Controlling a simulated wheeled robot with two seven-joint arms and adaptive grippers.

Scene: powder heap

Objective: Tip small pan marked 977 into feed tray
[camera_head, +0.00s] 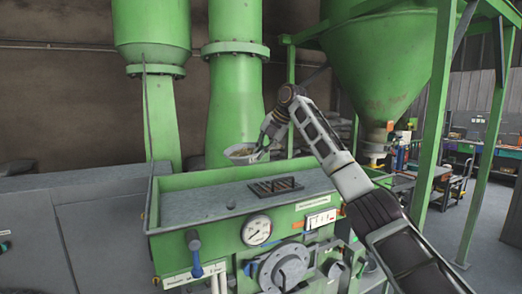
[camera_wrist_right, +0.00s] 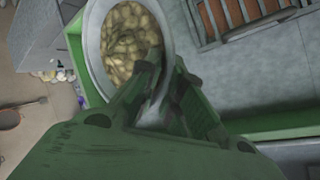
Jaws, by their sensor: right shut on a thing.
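A small whitish pan (camera_head: 240,160) is held above the back edge of the green machine's tray in the head view. In the right wrist view the pan (camera_wrist_right: 92,48) holds yellowish-brown lumpy material and looks roughly level. My right gripper (camera_head: 262,150) is shut on the pan's near rim; its fingers (camera_wrist_right: 158,88) also show in the right wrist view. No 977 mark can be read. The feed tray (camera_head: 205,204) is a shallow grey bed with green walls and a dark grate (camera_head: 275,185). My left gripper is not in view.
A gauge (camera_head: 257,230), a blue-handled lever (camera_head: 194,245) and a round flange (camera_head: 284,268) are on the machine's front. Green columns (camera_head: 235,100) stand behind, and a green hopper (camera_head: 385,70) hangs at right. The tray's left part is clear.

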